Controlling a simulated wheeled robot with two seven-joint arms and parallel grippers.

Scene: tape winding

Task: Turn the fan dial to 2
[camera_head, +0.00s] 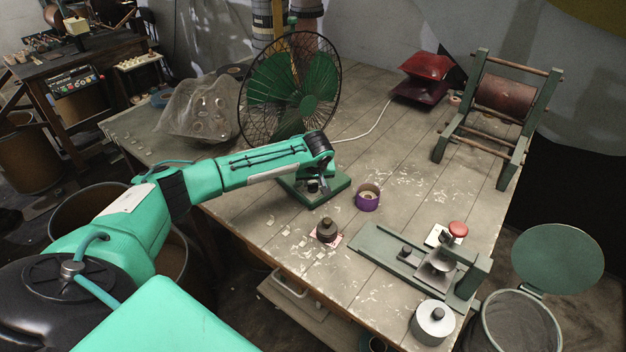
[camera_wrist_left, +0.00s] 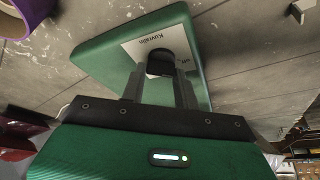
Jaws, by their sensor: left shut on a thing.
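The green fan (camera_head: 300,90) with a wire cage stands on the table, and its green base (camera_head: 330,195) lies below my left arm. The base also shows in the left wrist view (camera_wrist_left: 98,50), with a pale label plate. The dark fan dial (camera_wrist_left: 160,64) sits on that plate. My left gripper (camera_wrist_left: 160,85) is shut on the dial, its two fingers on either side. In the head view the left gripper (camera_head: 314,186) is over the base, partly hidden by the wrist. The number the dial points to cannot be read. My right gripper is not in view.
A purple tape roll (camera_head: 367,198) is right of the fan base. A dark weight (camera_head: 327,230) stands in front. A green tape-winding device (camera_head: 420,262) and a wooden reel stand (camera_head: 490,110) are to the right. A plastic-wrapped bundle (camera_head: 200,108) lies left of the fan.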

